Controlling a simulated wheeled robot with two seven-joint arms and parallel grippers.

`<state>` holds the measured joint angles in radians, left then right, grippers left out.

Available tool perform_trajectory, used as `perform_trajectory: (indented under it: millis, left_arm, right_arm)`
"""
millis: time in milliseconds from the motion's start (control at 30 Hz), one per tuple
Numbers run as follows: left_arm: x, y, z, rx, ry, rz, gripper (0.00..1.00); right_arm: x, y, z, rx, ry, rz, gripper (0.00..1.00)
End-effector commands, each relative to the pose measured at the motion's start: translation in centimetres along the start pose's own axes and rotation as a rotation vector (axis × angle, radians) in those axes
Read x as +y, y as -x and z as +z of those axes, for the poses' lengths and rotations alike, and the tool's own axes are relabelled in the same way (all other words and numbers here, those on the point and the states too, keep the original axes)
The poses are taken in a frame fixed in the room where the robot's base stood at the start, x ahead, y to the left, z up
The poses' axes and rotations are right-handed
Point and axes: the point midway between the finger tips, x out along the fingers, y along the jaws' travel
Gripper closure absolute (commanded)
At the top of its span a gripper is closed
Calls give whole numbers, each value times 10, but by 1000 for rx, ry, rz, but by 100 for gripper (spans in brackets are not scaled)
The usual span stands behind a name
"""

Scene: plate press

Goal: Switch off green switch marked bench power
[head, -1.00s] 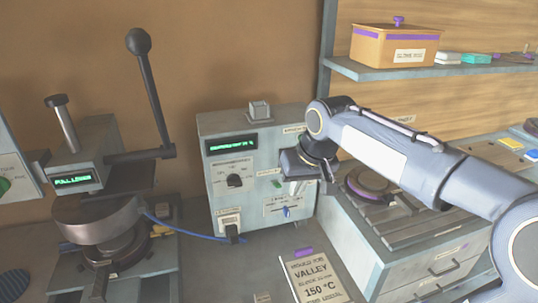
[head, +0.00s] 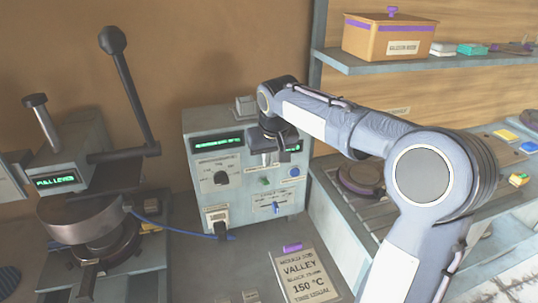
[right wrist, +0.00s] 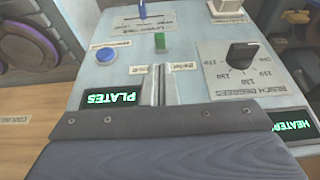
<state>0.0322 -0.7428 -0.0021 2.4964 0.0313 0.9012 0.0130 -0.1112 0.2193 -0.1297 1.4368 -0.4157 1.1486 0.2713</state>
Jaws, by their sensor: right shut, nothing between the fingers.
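The control box (head: 205,200) stands on the bench, with a small green switch (head: 264,181) on its front face. In the right wrist view the green switch (right wrist: 160,43) shows just beyond my fingertips, under a label too small to read. My right gripper (head: 267,160) is shut and empty, in front of the box face a little above the green switch. Its closed fingers (right wrist: 155,85) point toward the switch in the right wrist view; I cannot tell whether they touch the box. My left gripper is not in view.
Near the switch are a blue button (head: 294,172), a blue lever (head: 276,207) and a black dial (head: 221,178). A lever press (head: 92,215) stands left, a hot plate unit (head: 362,180) right. A card reading VALLEY 150 °C (head: 303,275) lies in front.

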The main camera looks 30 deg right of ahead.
Motion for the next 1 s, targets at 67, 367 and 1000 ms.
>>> perform_trajectory:
  millis: [67, 367, 1000]
  left_arm:
    - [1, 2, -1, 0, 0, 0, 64]
    - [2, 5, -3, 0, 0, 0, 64]
    - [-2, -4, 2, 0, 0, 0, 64]
  right_arm:
    - [0, -16, 1, -5, 0, 1, 100]
    - [1, -57, 0, -3, -1, 1, 100]
    - [0, -67, 3, 22, -1, -1, 100]
